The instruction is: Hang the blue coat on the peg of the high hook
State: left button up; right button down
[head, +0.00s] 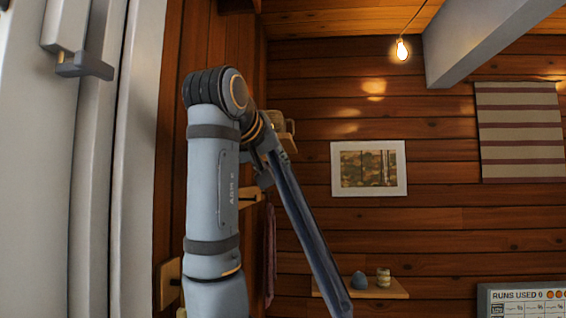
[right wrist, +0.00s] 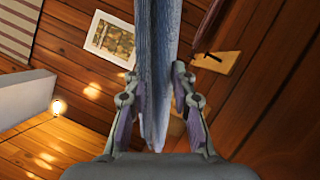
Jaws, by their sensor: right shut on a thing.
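The blue coat shows in the head view (head: 303,220) as a long, narrow, slanting fold. It hangs down to the right from my right gripper (head: 270,152). In the right wrist view the coat (right wrist: 157,60) runs between the two fingers, which are shut on it. A wooden block (head: 282,120), seemingly the high hook, is on the wall just above and behind the gripper, partly hidden by my arm. Its peg cannot be made out clearly. The coat is apart from the lower hook's dark peg. My left gripper is not in view.
A lower wooden hook plate (head: 250,195) with a dark peg has a dull red cloth (head: 270,255) below it. Another wooden plate (head: 168,283) is lower left. A shelf (head: 393,291) holds small items. A framed picture (head: 369,168) hangs on the back wall.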

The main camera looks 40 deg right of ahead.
jog(key=w+a+f+p, duration=0.1)
jog(key=w+a, duration=0.3)
jog(key=shift+w+f, duration=0.15)
jog(key=shift+w, duration=0.25)
dwell(0.4)
jog(key=shift+a, duration=0.1)
dwell(0.4)
